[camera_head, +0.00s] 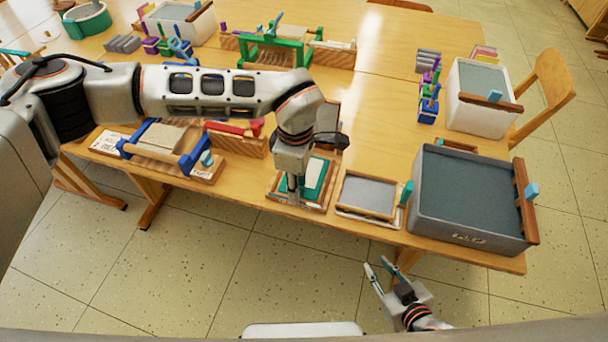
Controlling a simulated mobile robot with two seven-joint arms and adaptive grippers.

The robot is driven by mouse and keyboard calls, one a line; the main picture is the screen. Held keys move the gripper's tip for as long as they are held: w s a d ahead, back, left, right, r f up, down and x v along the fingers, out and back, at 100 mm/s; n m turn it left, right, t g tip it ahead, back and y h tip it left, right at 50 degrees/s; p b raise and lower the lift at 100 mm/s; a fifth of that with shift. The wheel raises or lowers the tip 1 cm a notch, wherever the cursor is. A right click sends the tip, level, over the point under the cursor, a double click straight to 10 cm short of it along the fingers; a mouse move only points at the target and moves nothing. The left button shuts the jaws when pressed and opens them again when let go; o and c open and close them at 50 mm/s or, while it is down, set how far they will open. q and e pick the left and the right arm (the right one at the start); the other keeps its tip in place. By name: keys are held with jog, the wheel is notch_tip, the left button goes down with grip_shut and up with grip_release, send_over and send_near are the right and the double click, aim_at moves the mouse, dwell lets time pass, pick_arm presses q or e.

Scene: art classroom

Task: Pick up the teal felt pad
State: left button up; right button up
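The teal felt pad (316,174) lies in a shallow wooden tray (318,207) at the front edge of the table, in the middle of the head view. My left gripper (293,198) points down over the tray at the pad's left side and hides part of it. Its fingers look narrow from here, so I cannot tell whether they are open or touch the pad. My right gripper (378,265) is open and empty, low in front of the table edge, over the floor.
A grey screen in a wooden frame (367,194) lies right of the pad's tray, then a large grey tub (420,190). A press with blue handles (157,136) stands to the left. A green frame (272,50) stands behind my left arm. Bare tabletop (385,110) shows at centre right.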

pick_arm(q)
grip_shut()
jog(key=shift+r, duration=0.1)
